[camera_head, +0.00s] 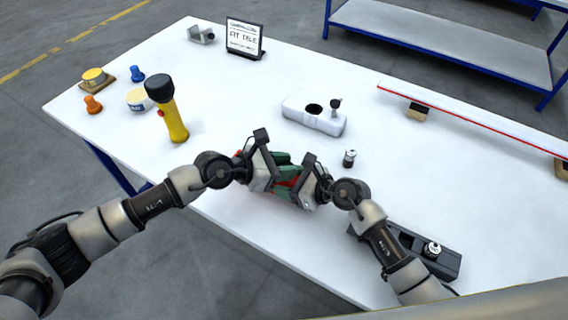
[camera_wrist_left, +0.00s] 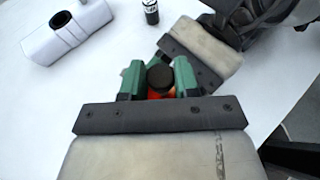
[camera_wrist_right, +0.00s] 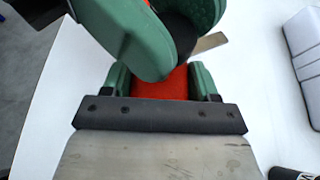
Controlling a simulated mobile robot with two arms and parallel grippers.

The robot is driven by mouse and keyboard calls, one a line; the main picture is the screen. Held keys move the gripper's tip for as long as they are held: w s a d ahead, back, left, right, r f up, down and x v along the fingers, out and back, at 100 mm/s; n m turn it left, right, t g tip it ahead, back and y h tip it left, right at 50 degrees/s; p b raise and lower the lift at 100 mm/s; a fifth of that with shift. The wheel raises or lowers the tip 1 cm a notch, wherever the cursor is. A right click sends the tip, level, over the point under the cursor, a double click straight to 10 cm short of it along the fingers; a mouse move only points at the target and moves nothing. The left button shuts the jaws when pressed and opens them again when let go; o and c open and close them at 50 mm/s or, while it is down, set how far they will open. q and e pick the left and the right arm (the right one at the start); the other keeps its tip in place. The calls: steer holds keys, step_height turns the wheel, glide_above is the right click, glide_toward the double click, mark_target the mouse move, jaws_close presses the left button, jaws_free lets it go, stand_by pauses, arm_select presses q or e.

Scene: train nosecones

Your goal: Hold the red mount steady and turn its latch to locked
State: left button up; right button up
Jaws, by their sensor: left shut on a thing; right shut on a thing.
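The red mount (camera_head: 292,182) is mostly hidden between my two grippers above the table's near part. My left gripper (camera_head: 280,165) and my right gripper (camera_head: 296,186) meet there, with green fingers. In the left wrist view, the left fingers close around a black round top with orange-red (camera_wrist_left: 158,95) below it. In the right wrist view, the right fingers are shut on the red body (camera_wrist_right: 160,84), and a large green left finger (camera_wrist_right: 130,38) crosses close above. A thin greyish tab (camera_wrist_right: 209,43) sticks out beside it. Whether this is the latch, and its setting, I cannot tell.
A white housing (camera_head: 314,116) with a dark hole and a small dark-and-silver part (camera_head: 349,158) lie beyond the grippers. A yellow flashlight (camera_head: 173,120) stands left. A dark tray (camera_head: 440,262) lies near my right arm.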

arm_select(q)
steer(key=n+t, duration=0.2)
steer(key=n+t+y, duration=0.1)
steer(key=shift+s+d, duration=0.25)
steer(key=shift+s, duration=0.1)
steer(key=shift+d+r+n+t+y, duration=0.1)
steer(key=shift+n+t+y, duration=0.5)
steer(key=shift+n+t, duration=0.3)
steer(key=shift+d+r+n+t+y, duration=0.2)
steer(key=shift+n+t+y, duration=0.1)
steer(key=shift+t, duration=0.2)
steer(key=shift+w+n+t, duration=0.1)
steer(key=shift+n+t, duration=0.2)
steer(key=shift+a+f+y, duration=0.2)
steer(key=shift+a+y, duration=0.2)
steer(key=o, duration=0.9)
steer(key=shift+f, duration=0.1)
steer(key=v, duration=0.8)
